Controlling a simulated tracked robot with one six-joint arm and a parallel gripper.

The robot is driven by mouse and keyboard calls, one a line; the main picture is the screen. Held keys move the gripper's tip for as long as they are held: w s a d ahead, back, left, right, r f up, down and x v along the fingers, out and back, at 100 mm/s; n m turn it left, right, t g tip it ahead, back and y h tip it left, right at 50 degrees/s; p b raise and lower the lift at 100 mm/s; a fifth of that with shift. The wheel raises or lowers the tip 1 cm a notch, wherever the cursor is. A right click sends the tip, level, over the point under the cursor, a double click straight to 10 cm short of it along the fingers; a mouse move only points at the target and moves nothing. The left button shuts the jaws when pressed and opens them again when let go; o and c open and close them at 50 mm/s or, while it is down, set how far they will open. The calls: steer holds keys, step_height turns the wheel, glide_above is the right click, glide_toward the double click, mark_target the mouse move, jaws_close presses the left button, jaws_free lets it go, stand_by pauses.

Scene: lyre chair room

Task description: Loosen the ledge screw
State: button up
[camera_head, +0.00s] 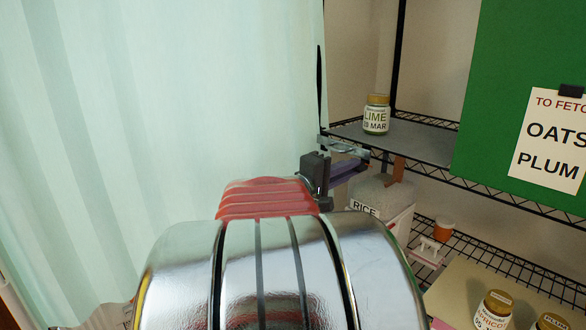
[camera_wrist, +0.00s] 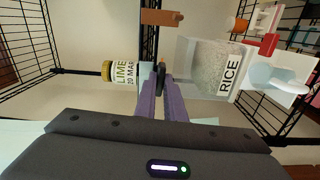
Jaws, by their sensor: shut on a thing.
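My gripper (camera_head: 352,170) is at the front edge of the upper wire shelf, its purple fingers reaching past the curtain's edge. In the wrist view, the fingers of my gripper (camera_wrist: 160,84) are closed around a small dark piece, the ledge screw (camera_wrist: 160,69), at the shelf edge. Only its end shows beyond the fingertips. In the head view the fingers and my arm hide the screw. I cannot tell how far it is turned.
A lime jar (camera_head: 376,116) stands on the upper shelf (camera_head: 425,138). A rice container (camera_head: 384,200) is just below my gripper. A green board (camera_head: 520,60) with a note (camera_head: 550,139) is at right. A pale curtain (camera_head: 160,110) fills the left. Several jars (camera_head: 494,309) stand lower right.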

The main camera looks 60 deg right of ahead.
steer(key=shift+f, duration=0.1)
jaws_close()
steer(key=shift+n, duration=0.5)
steer(key=o, duration=0.6)
jaws_free()
steer(key=shift+a, duration=0.1)
steer(key=v, duration=1.3)
steer(key=shift+w+a, duration=0.25)
steer(key=shift+a, duration=0.05)
steer(key=shift+f, duration=0.1)
